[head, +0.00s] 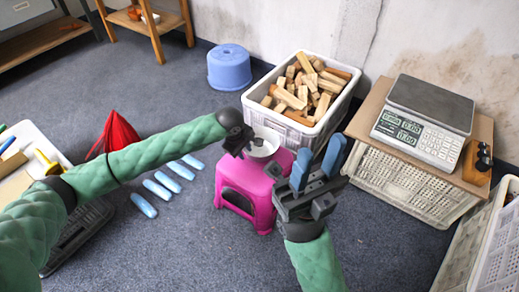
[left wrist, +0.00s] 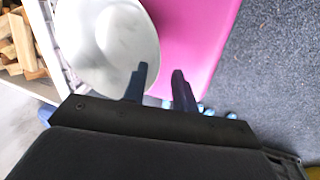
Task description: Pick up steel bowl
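The steel bowl (head: 266,148) sits on the pink stool (head: 262,184), partly hidden by my left gripper. My left gripper (head: 247,150) is over the bowl's left side. In the left wrist view the bowl (left wrist: 105,40) looks pale and round, and the pink stool (left wrist: 198,45) shows beside it. There the left gripper's fingers (left wrist: 160,88) are apart, one overlapping the bowl's rim and the other over the pink stool. Whether they touch the bowl cannot be told. My right gripper (head: 318,170) is open and empty, to the right of the stool, with blue fingers pointing up.
A white crate (head: 322,130) of wood blocks stands behind the stool. A scale (head: 425,115) sits on a board over another crate (head: 385,185) at right. A blue stool (head: 229,70), red cone-shaped item (head: 116,132) and several light-blue objects (head: 157,189) are on the floor.

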